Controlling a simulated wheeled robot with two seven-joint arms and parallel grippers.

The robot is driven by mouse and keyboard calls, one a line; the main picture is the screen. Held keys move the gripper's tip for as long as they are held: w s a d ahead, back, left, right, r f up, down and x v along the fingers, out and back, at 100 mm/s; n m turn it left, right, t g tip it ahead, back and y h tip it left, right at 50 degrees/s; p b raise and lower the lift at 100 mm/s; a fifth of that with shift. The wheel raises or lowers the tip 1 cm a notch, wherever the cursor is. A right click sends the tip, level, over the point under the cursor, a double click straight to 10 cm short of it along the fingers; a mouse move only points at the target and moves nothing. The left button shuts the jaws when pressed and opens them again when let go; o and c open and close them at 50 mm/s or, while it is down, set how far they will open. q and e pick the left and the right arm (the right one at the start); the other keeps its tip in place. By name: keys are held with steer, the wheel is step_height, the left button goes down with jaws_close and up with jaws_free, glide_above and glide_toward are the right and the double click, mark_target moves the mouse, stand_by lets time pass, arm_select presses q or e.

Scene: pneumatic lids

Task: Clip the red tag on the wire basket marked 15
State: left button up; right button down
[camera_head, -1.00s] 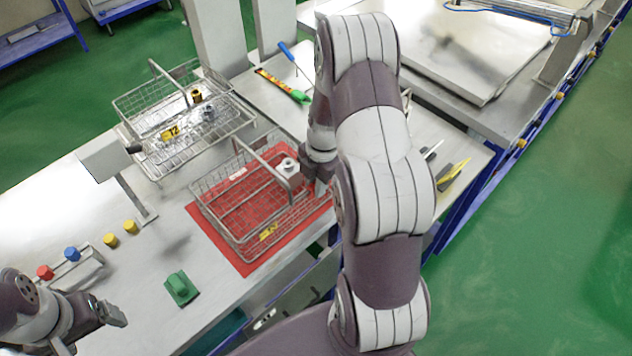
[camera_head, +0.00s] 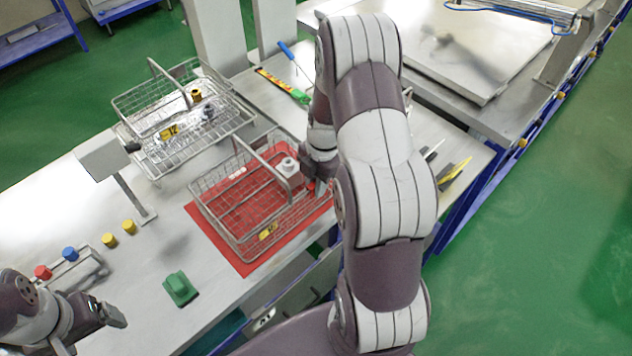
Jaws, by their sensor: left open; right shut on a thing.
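My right gripper (camera_head: 312,184) is at the right end of the basket on the mat, mostly hidden by my arm. It is shut on a small red piece (camera_head: 310,188), apparently the red tag; whether it touches the rim I cannot tell. My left gripper (camera_head: 118,316) is open and empty at lower left.
A rack with a red knob (camera_head: 42,272) and a blue knob (camera_head: 70,254), two yellow knobs (camera_head: 109,240), a green block (camera_head: 180,289) and a stand with a grey plate (camera_head: 105,157) are on the left. A white-capped part (camera_head: 288,167) is in the mat's basket.

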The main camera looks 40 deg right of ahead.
steer(key=shift+f+b, duration=0.3)
steer(key=shift+b, duration=0.1)
stand_by(0.3)
steer(key=shift+c, duration=2.4)
jaws_free()
steer(key=shift+r, duration=0.15)
step_height(320, 180, up, 7)
steer(key=p, duration=0.5)
